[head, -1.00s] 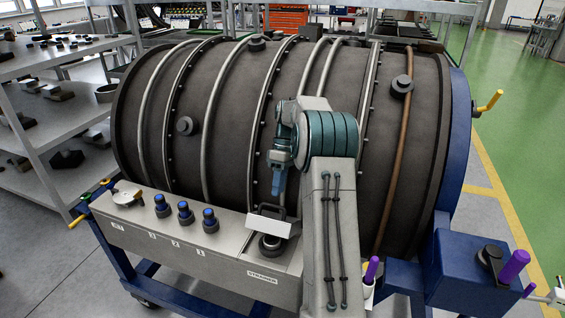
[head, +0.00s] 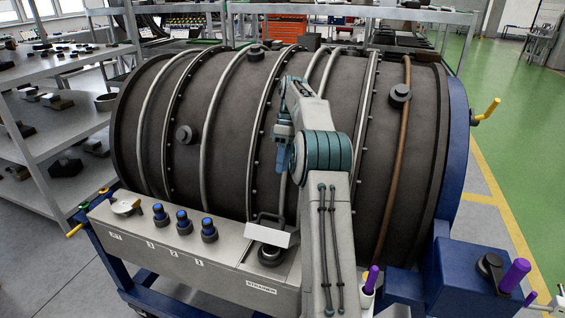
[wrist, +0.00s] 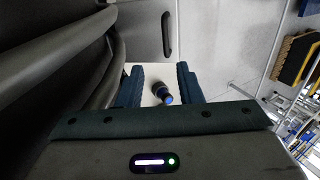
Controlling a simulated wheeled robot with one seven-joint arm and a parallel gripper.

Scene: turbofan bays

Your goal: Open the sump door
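A grey box runs along the front of the dark engine casing. On its top, a light panel (head: 268,234) with a dark loop handle (head: 270,217) sits above a black round fitting (head: 270,255), near the STRAINER label. No label reading sump shows, so I cannot tell for certain that this is the sump door. The wrist view shows a dark bar handle (wrist: 167,35) on a pale panel. My gripper (head: 281,165) hangs above the box, in front of the casing. In the wrist view my gripper (wrist: 160,78) is open and empty, with a blue-tipped knob (wrist: 162,92) seen between its fingers, apart from them.
Several blue-topped knobs (head: 183,220) and a round pale fitting (head: 126,205) stand on the box left of the panel. The casing (head: 230,130) with its pipes lies close behind my arm. A blue block with a purple-handled lever (head: 515,275) is at right. Shelves stand at left.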

